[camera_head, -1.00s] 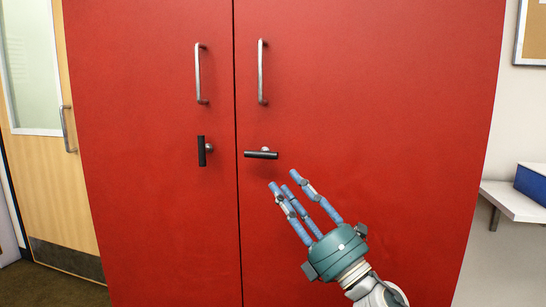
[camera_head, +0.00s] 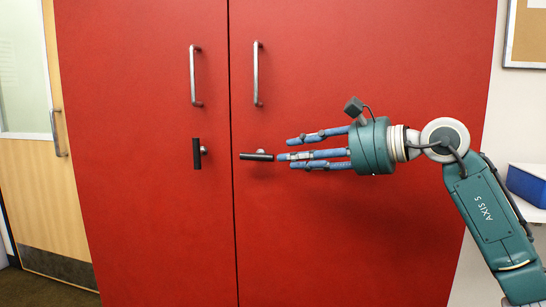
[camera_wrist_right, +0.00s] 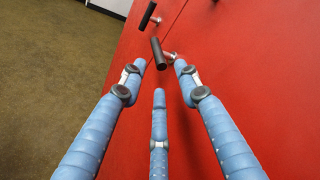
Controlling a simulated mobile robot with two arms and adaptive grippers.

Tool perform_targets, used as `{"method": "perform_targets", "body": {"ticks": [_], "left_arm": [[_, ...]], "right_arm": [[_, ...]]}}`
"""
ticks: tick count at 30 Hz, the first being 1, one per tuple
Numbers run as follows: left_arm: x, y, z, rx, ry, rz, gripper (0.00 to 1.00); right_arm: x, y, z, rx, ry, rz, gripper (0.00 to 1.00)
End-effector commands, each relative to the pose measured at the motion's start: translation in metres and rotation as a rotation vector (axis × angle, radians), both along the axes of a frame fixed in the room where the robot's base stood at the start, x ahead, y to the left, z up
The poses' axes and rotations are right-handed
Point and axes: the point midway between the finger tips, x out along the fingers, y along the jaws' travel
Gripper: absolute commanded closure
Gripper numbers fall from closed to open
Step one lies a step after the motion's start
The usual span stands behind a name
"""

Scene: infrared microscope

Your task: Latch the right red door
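The right red door (camera_head: 370,70) looks flush with the left red door (camera_head: 145,90). Its black latch handle (camera_head: 256,156) lies horizontal, and it also shows in the right wrist view (camera_wrist_right: 159,53). The left door's black latch handle (camera_head: 197,153) stands vertical. My right gripper (camera_head: 286,151) points left, with its blue fingers spread and empty. Its fingertips are just right of the horizontal handle; in the wrist view the handle lies ahead, between the fingertips (camera_wrist_right: 160,78). I cannot tell whether any finger touches it. My left gripper is not in view.
Metal pull handles (camera_head: 256,74) stand upright above the latches, one on each door. A wooden door (camera_head: 55,200) is at the left. A white shelf with a blue box (camera_head: 527,184) is at the right. Brown carpet (camera_wrist_right: 50,60) lies below.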

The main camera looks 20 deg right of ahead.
Motion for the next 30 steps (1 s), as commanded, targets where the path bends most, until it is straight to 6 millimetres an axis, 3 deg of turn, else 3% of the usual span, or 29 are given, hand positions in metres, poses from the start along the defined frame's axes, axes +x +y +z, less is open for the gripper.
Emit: {"method": "perform_targets", "body": {"ticks": [9,22,27,30], "left_arm": [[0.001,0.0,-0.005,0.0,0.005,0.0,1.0],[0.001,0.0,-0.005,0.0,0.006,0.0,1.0],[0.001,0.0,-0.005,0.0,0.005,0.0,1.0],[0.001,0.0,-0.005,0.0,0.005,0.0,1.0]], "right_arm": [[0.04,0.031,-0.01,0.004,0.001,0.002,0.68],[0.048,0.037,-0.013,0.003,0.0,0.001,0.68],[0.048,0.037,-0.013,0.003,-0.001,0.002,1.0],[0.048,0.037,-0.012,0.003,-0.003,0.001,1.0]]}}
